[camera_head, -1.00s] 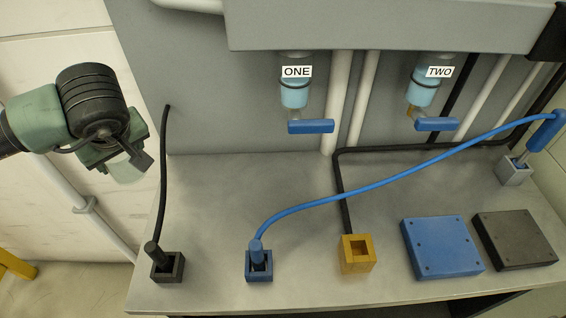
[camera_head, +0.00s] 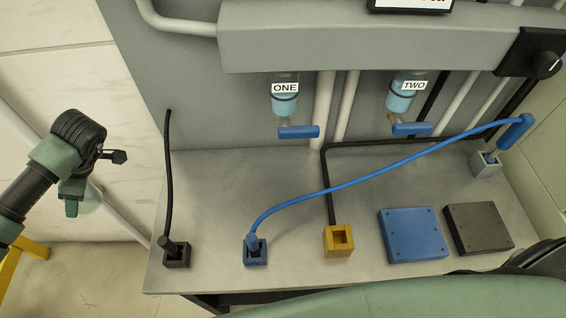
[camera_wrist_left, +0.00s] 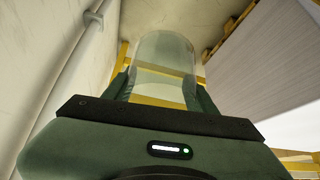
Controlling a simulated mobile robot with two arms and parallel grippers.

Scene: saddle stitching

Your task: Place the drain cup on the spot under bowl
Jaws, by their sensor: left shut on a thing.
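The clear drain cup (camera_wrist_left: 165,62) is held between the fingers of my left gripper (camera_wrist_left: 163,88) in the left wrist view. In the head view, my left gripper (camera_head: 76,195) hangs left of the workbench, and the pale cup (camera_head: 91,199) shows faintly beside it, off the bench. Two clear bowls with blue contents hang under the grey housing: bowl ONE (camera_head: 284,103) and bowl TWO (camera_head: 399,100). Each has a blue lever below it. The bench top under them is bare; no marked spot is distinct. My right gripper is not in view.
The grey bench (camera_head: 215,190) carries a black socket (camera_head: 177,256), a blue socket (camera_head: 256,256), a yellow block (camera_head: 338,243), a blue plate (camera_head: 413,236) and a dark plate (camera_head: 477,229). A blue cable (camera_head: 350,184) arches across it. My green arm link covers the lower right.

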